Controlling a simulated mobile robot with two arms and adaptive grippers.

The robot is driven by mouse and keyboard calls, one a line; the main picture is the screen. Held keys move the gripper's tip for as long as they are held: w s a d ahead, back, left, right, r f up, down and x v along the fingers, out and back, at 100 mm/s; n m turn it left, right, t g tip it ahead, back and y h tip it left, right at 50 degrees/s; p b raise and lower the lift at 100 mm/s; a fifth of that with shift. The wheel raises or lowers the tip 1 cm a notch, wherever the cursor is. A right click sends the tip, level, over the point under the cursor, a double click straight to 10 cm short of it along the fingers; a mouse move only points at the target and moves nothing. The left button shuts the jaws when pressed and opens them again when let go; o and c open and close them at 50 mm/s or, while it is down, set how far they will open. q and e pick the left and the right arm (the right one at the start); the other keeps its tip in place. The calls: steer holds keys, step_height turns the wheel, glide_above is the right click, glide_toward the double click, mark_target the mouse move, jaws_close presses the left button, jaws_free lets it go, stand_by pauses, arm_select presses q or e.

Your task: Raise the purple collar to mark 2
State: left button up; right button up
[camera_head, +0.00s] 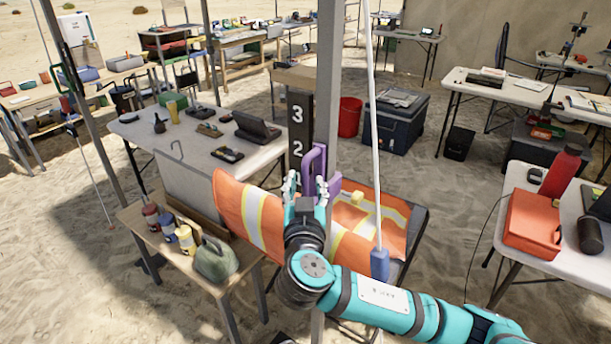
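The purple collar (334,186) sits around the grey upright pole (327,75), with a purple loop handle standing out on its left. A dark board (300,110) beside the pole carries white marks: 3 on top, 2 below it, and a lower mark mostly hidden. The collar is below mark 2, near the lower mark. My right gripper (306,184) points up at the handle from below. Its fingers are apart, one on either side of the handle's lower part; contact is not clear. My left gripper is out of view.
An orange vest (250,214) is draped behind my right arm. A thin white pole (371,110) hangs right of the grey pole. A cooler (395,125) and red bucket (350,117) stand behind.

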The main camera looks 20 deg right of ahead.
steer(key=shift+x, duration=0.8)
jaws_close()
steer(key=shift+w+f, duration=0.1)
steer(key=shift+f, duration=0.05)
